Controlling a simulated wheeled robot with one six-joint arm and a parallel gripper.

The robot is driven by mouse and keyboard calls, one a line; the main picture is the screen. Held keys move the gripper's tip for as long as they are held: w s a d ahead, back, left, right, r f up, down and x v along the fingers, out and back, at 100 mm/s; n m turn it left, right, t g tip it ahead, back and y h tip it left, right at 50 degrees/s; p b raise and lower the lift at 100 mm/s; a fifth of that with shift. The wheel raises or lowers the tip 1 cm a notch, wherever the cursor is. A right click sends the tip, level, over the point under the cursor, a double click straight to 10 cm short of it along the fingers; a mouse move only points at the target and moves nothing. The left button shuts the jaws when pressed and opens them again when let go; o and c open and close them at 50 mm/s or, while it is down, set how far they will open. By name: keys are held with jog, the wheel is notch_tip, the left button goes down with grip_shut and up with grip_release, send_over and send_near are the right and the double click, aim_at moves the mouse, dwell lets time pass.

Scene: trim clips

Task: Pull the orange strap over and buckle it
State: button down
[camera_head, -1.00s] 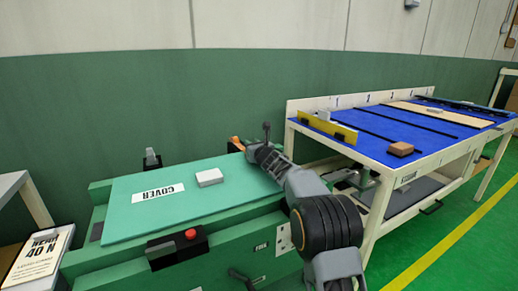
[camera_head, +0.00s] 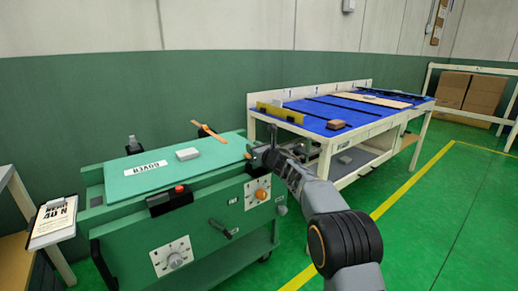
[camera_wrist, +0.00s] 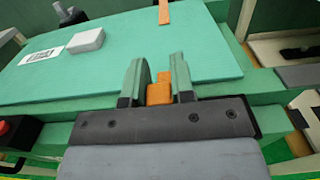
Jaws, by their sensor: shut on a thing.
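The green cover (camera_head: 205,170) lies flat on the green bench, with a white COVER label on it. An orange strap strip (camera_head: 208,132) sticks out at the cover's back edge; it also shows at the top of the wrist view (camera_wrist: 164,12). My gripper (camera_wrist: 157,78) is at the cover's front right, its fingers close around an orange strap end (camera_wrist: 160,92). In the head view my gripper (camera_head: 268,152) has a small orange patch beside it. No link between this end and the back strip shows. I cannot make out a buckle.
A white block (camera_head: 187,154) rests on the cover. A blue-topped table (camera_head: 360,112) stands behind right. Green floor is free at right.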

jog(key=shift+s+d+f, duration=0.15)
jog(key=shift+s+d, duration=0.1)
jog(key=shift+s, duration=0.15)
jog(key=c, duration=1)
grip_release()
jog(key=shift+d, duration=0.15)
jog(key=shift+o, duration=0.2)
jog(key=shift+s, duration=0.1)
jog(key=v, duration=1.3)
jog(key=shift+s+d, duration=0.25)
jog(key=shift+d, duration=0.05)
jog(key=shift+r, duration=0.25)
